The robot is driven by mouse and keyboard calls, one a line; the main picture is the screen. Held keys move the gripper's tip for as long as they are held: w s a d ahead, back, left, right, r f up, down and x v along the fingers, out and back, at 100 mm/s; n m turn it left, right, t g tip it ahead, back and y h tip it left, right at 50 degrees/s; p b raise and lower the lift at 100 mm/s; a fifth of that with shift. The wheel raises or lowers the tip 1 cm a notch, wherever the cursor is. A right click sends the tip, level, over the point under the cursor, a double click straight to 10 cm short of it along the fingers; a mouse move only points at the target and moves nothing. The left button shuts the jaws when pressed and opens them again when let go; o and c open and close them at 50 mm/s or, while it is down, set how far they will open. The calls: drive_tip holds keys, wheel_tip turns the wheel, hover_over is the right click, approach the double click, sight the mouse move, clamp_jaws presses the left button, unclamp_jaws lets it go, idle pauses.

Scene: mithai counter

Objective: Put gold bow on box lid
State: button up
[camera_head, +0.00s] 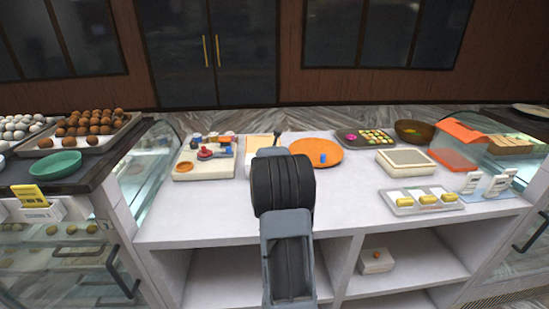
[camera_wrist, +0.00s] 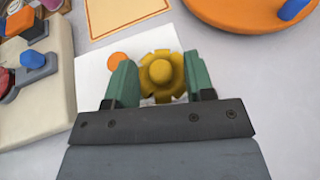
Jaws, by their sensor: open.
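The gold bow (camera_wrist: 162,77) is a yellow, flower-like rosette seen from above in the wrist view. My gripper (camera_wrist: 162,82) is open, with one green finger on each side of the bow. Whether the fingers touch it is hard to tell. The bow shows over the white box lid (camera_wrist: 92,80), which carries an orange round mark (camera_wrist: 118,60) to the left of the bow. I cannot tell whether the bow rests on the lid. In the head view, my arm hides the bow and most of the white box (camera_head: 248,170).
A cream tray (camera_head: 205,174) of small coloured items stands left of the box. An orange round board (camera_head: 330,146) with a blue cylinder (camera_head: 322,158) is at the right. Farther right are a metal tray (camera_head: 405,208) and an orange-lidded container (camera_head: 459,150). The counter front is clear.

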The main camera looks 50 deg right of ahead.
drive_tip(key=shift+s+a+r, duration=0.1)
drive_tip(key=shift+a+r, duration=0.05)
drive_tip(key=shift+r, duration=0.05)
drive_tip(key=s+a+r+m+g, duration=0.1)
drive_tip(key=s+a+r+m, duration=0.25)
drive_tip(key=a, duration=0.45)
drive_tip(key=s+a+r+m, duration=0.2)
drive_tip(key=s+a+m, duration=0.25)
drive_tip(key=a, duration=0.25)
drive_tip(key=s+a+f+m+g+y, duration=0.1)
drive_tip(key=s+a+f+m+y, duration=0.1)
drive_tip(key=a, duration=0.7)
drive_tip(key=s+a+f+m+g+y, duration=0.1)
drive_tip(key=s+a+f+m+y, duration=0.1)
drive_tip(key=s+a+m+y, duration=0.3)
drive_tip(key=s+a+f+m+g+y, duration=0.1)
drive_tip(key=s+a+f+m+y, duration=0.1)
drive_tip(key=s+a+m, duration=0.5)
drive_tip(key=a+m+y, duration=0.1)
drive_tip(key=a+m, duration=0.2)
drive_tip(key=a, duration=0.3)
drive_tip(key=shift+a+f+y, duration=0.3)
drive_tip(key=shift+a+y, duration=0.1)
